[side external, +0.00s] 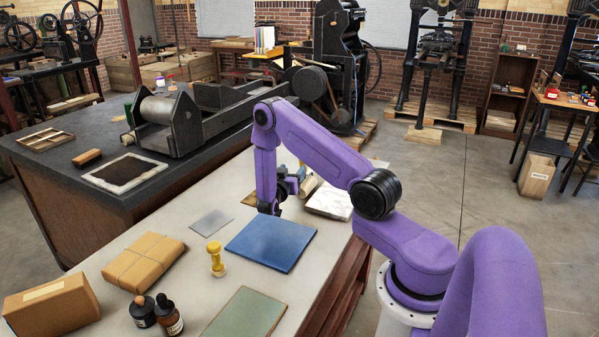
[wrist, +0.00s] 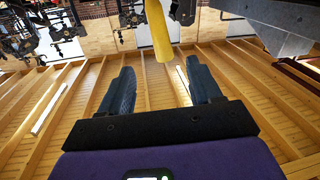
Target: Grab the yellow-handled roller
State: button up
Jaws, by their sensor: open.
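A long yellow handle (wrist: 158,30) hangs into the top middle of the wrist view, in line with the gap between my fingertips. The rest of that tool is out of the wrist view. My gripper (wrist: 160,68) is open, its two dark blue fingers apart, with nothing clasped. In the side view my gripper (side external: 292,185) is low over the far end of the pale bench, partly hidden by my arm. A tan cylinder (side external: 309,187) shows just beside it; I cannot tell whether it belongs to the yellow-handled tool.
A white slab (side external: 330,203) lies right of my gripper, and a blue plate (side external: 271,243) lies nearer. A yellow knob-handled tool (side external: 216,258) stands upright left of the plate. Wrapped parcel (side external: 145,262), box (side external: 52,306) and bottles (side external: 168,318) fill the left front.

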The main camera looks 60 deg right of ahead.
jog(key=w+d, duration=0.2)
jog(key=d, duration=1.1)
jog(key=shift+w+d, duration=0.2)
jog(key=shift+d, duration=0.05)
jog(key=shift+c, duration=0.3)
grip_shut()
